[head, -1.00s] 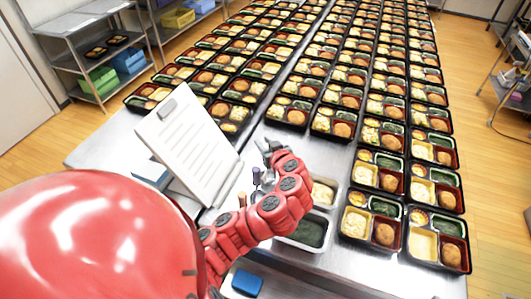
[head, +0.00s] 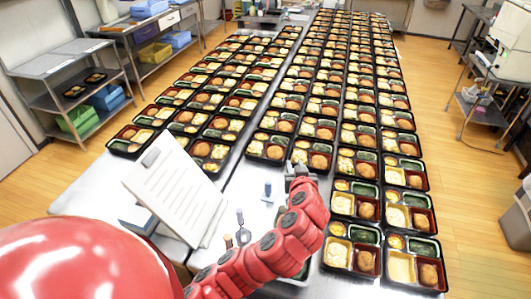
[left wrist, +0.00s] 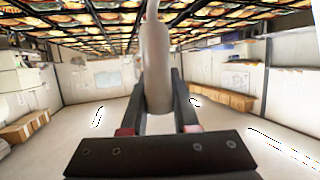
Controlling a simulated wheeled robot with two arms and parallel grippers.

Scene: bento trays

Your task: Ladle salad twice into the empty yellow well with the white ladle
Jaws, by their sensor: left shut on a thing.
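My left gripper (head: 298,168) reaches over the near end of the middle tray row. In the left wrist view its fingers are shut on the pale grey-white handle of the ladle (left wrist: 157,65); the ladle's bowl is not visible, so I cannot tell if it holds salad. In the head view the ladle is hidden or too small to make out. The empty yellow well (head: 401,267) is in the nearest tray at the front right, beside a well with a brown round piece. My right gripper is not in view.
A clipboard (head: 175,190) stands tilted at the left of the steel table (head: 245,180). Utensil handles (head: 268,190) stand between it and my arm. Long rows of filled bento trays (head: 365,155) cover the table's far side and right. A shelf (head: 75,85) stands left.

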